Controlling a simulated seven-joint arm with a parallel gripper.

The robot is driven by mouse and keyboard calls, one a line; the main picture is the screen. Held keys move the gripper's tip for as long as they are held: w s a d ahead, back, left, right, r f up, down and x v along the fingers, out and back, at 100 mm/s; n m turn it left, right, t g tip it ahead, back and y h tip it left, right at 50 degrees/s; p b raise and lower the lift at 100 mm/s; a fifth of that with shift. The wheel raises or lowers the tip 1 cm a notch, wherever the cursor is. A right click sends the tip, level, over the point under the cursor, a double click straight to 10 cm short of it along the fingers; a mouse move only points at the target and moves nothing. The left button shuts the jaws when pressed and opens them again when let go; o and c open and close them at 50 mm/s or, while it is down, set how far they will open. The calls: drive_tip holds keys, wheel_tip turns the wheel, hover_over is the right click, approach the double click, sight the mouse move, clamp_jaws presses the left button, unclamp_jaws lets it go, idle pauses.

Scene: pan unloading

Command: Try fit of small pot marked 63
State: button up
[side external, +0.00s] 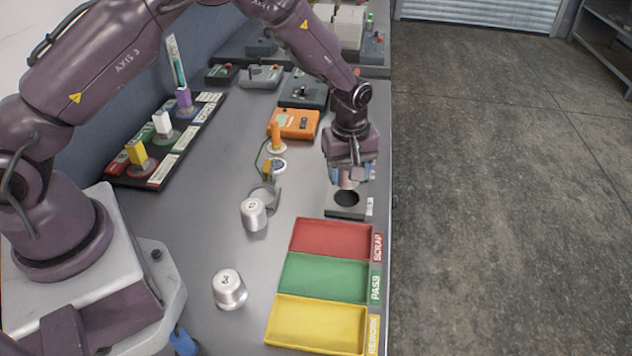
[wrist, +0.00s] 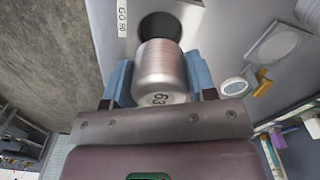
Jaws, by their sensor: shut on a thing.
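The small metal pot marked 63 (wrist: 162,70) is between the blue fingertips of my gripper (wrist: 160,84) in the wrist view, its marked face toward the camera. My gripper (side external: 350,175) is shut on it, above the grey gauge block (side external: 346,212) near the right edge of the bench. The block's round dark hole (wrist: 158,24) shows just beyond the pot in the wrist view, partly covered by it. A white label beginning "GO" (wrist: 123,18) lies beside the hole; its number is hard to read. The pot seems above the hole, not in it.
Two other silver pots (side external: 253,214) (side external: 229,289) stand on the bench to the left. Red SCRAP (side external: 333,222), green PASS (side external: 328,256) and yellow REWORK (side external: 318,299) trays lie in front. An orange device (side external: 294,124) stands behind.

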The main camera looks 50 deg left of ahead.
drive_tip(key=shift+w+d+r, duration=0.1)
drive_tip(key=shift+w+r, duration=0.1)
drive_tip(key=shift+r, duration=0.05)
drive_tip(key=shift+s+f, duration=0.1)
drive_tip(key=shift+s, duration=0.05)
hover_over(346, 202)
drive_tip(key=shift+f, duration=2.05)
drive_tip(key=shift+f, duration=0.55)
drive_tip(key=o, duration=1)
wheel_tip(346, 202, up, 13)
